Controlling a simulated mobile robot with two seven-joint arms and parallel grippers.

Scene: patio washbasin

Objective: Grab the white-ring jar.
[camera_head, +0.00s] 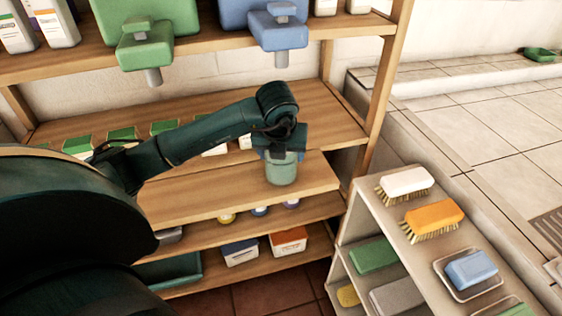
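My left arm comes in from the left, and its gripper (283,152) points down over a shelf board. A pale green jar (282,173) stands upright directly under the gripper, at the front of the board. The gripper hides the jar's top, so I cannot see a white ring on it. The fingers are dark and small, and I cannot tell whether they are closed on the jar or only around it. My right gripper is out of view.
The wooden shelf (240,198) holds several green-topped boxes (122,134), partly behind my arm. Green (146,47) and blue (277,33) dispensers hang above. Small round items and boxes (288,241) sit lower. A side rack (378,212) with brushes (432,216) stands at right.

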